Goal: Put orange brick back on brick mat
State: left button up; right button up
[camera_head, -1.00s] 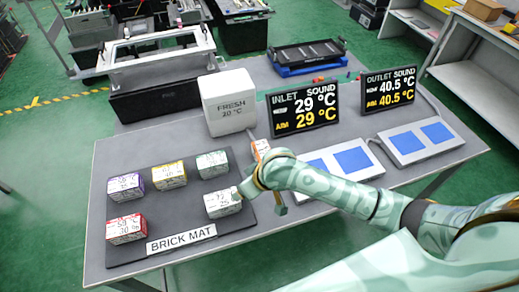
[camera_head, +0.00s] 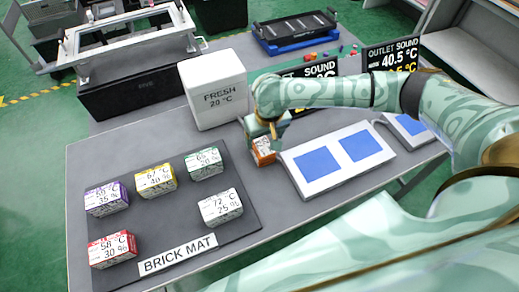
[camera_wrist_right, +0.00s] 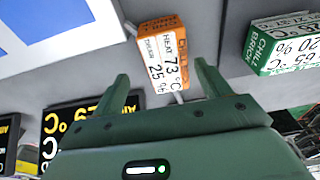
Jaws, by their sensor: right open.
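The orange brick (camera_head: 263,151) stands on the grey table, right of the brick mat (camera_head: 160,215) and at the left edge of a white panel. Its face with "HEAT 73 °C" and "25 %" shows in the right wrist view (camera_wrist_right: 166,62). My right gripper (camera_head: 268,126) is at the orange brick and partly hides it in the head view. In the right wrist view its two fingers (camera_wrist_right: 160,76) are spread, with the near end of the brick between the tips and gaps beside it. My left gripper is not in view.
The mat holds purple (camera_head: 106,198), yellow (camera_head: 156,180), green (camera_head: 205,164), white (camera_head: 220,207) and red (camera_head: 113,249) bricks. Its middle is bare. A white "FRESH" box (camera_head: 213,90) stands behind the orange brick. The white panel (camera_head: 338,160) with blue squares lies right.

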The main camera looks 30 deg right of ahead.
aim_at(260, 143)
jog(key=shift+d+f, duration=0.1)
jog(key=shift+f, duration=0.75)
jog(key=f+b, duration=0.1)
jog(key=w+f+b, duration=0.1)
jog(key=f, duration=0.1)
jog(key=a+f+b, duration=0.1)
jog(key=shift+w+f, duration=0.15)
jog(key=shift+f, duration=0.3)
jog(key=shift+r, duration=0.2)
jog(key=c, duration=1)
jog(key=shift+c, duration=1.3)
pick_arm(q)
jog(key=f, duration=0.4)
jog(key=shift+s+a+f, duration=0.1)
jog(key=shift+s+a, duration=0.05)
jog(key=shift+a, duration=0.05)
pick_arm(e)
jog(key=shift+r, duration=0.1)
